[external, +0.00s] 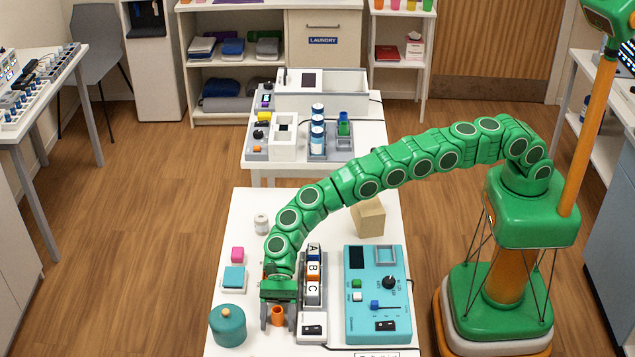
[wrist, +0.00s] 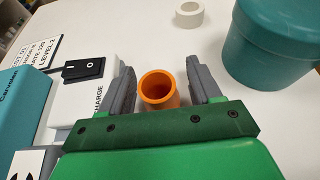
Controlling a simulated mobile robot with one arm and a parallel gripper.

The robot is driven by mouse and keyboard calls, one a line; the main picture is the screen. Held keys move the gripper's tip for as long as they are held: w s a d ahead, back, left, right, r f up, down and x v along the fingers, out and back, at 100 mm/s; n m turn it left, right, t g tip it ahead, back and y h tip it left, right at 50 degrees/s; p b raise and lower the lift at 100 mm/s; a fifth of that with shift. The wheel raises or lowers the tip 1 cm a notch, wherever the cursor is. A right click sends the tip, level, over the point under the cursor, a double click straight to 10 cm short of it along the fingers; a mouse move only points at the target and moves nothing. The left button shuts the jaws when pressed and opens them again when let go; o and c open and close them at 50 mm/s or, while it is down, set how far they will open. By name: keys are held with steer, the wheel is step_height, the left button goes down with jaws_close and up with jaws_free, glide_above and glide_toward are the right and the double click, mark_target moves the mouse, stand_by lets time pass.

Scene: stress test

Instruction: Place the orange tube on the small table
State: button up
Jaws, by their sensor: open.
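The orange tube (external: 278,316) stands upright on the white front table (external: 235,208), and its open top shows in the wrist view (wrist: 158,89). My gripper (external: 277,322) is low over this table with its jaws apart. In the wrist view, my gripper's two grey fingers (wrist: 164,74) are on either side of the tube, with a visible gap on each side. The tube's lower part is partly hidden by the gripper. A second white table (external: 257,173) stands behind the front one. I cannot tell which is the small table.
A teal lidded pot (external: 228,326) stands left of my gripper. A lettered block rack (external: 313,278) and a switch box (external: 312,327) are close on the right, with a teal control panel (external: 365,322) beyond. The back table holds devices and bottles (external: 317,130).

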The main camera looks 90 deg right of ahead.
steer(key=shift+v, duration=0.8)
steer(key=v, duration=1)
steer(key=shift+d, duration=0.2)
steer(key=shift+s+d+r, duration=0.1)
steer(key=shift+d+r, duration=0.1)
steer(key=shift+r, duration=0.2)
steer(key=s+d+r+n+g+h, duration=0.1)
steer(key=s+d+r+n+h, duration=0.3)
steer(key=s+d+r, duration=0.6)
steer(key=s+d+r+n+g+h, duration=0.1)
steer(key=s+d+r+n+h, duration=0.1)
steer(key=s+d+r+n, duration=0.75)
steer(key=s+d+n+h, duration=0.1)
steer(key=s+d, duration=0.6)
steer(key=s, duration=0.7)
steer(key=s+d+r+n+h, duration=0.1)
steer(key=s+d+h, duration=0.3)
steer(key=s+d, duration=0.4)
steer(key=s+d+r+n+h, duration=0.1)
steer(key=s+d, duration=0.6)
steer(key=s, duration=1.3)
steer(key=shift+d+n+h, duration=0.2)
steer(key=shift+n+h, duration=0.5)
steer(key=shift+n, duration=0.05)
